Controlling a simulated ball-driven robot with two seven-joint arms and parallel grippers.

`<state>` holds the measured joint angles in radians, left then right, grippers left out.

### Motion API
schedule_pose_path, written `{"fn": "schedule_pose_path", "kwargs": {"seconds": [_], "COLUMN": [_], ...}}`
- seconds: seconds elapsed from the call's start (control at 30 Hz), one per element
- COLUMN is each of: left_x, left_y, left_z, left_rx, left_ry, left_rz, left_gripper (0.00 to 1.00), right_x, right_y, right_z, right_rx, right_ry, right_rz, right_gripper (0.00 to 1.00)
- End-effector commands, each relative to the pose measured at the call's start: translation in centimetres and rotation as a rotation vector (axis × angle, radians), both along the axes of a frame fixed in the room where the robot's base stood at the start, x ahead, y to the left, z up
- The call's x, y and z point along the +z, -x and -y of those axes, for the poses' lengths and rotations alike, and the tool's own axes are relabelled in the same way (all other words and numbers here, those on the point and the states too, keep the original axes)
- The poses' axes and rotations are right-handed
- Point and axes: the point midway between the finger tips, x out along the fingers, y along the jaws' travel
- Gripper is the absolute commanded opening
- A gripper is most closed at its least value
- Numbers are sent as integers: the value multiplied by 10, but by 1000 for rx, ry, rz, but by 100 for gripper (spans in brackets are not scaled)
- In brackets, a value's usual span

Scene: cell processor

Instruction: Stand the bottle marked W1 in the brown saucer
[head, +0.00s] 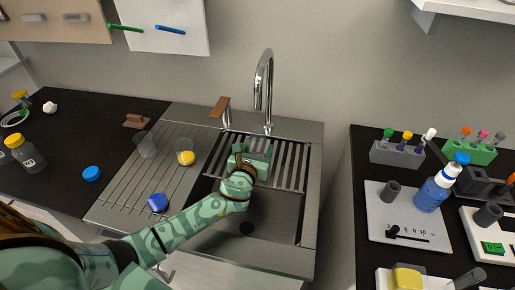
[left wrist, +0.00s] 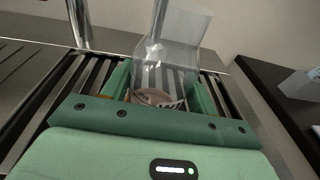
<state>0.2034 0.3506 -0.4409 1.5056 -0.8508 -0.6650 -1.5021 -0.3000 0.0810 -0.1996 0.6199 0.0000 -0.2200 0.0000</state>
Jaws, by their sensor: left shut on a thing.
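My left gripper (head: 250,160) is over the rack in the sink, shut on a clear, see-through vessel. In the left wrist view the clear vessel (left wrist: 180,50) stands between the two green fingers, with a pinkish-brown patch and dark lettering low down. The lettering seems to begin with W, but I cannot read it fully. I cannot make out a brown saucer in either view. My right gripper is not in view.
The draining board holds a clear cup (head: 146,146), a yellow-bottomed cup (head: 185,155) and a blue item (head: 157,202). The tap (head: 264,85) rises behind the sink. Tube racks (head: 396,153) and a blue bottle (head: 431,195) crowd the right bench.

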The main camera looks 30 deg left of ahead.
Motion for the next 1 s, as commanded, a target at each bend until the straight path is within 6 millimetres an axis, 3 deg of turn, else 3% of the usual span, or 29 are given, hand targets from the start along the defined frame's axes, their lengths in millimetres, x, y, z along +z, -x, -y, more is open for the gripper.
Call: {"fn": "schedule_pose_path", "kwargs": {"seconds": [0.47, 0.5, 0.57, 0.87, 1.0], "left_x": [-6, -6, -6, -6, -4], "left_y": [0, 0, 0, 1, 15], "left_z": [0, 0, 0, 0, 3], "left_rx": [0, 0, 0, 0, -2], "left_ry": [0, 0, 0, 0, 0], "left_rz": [0, 0, 0, -1, -1], "left_gripper": [18, 67, 84, 84, 84], "right_x": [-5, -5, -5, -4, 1], "right_y": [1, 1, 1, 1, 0], "right_z": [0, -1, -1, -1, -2], "right_rx": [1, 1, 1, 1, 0], "right_ry": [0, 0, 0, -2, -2], "right_rz": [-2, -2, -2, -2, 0], "right_gripper": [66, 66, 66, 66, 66]}}
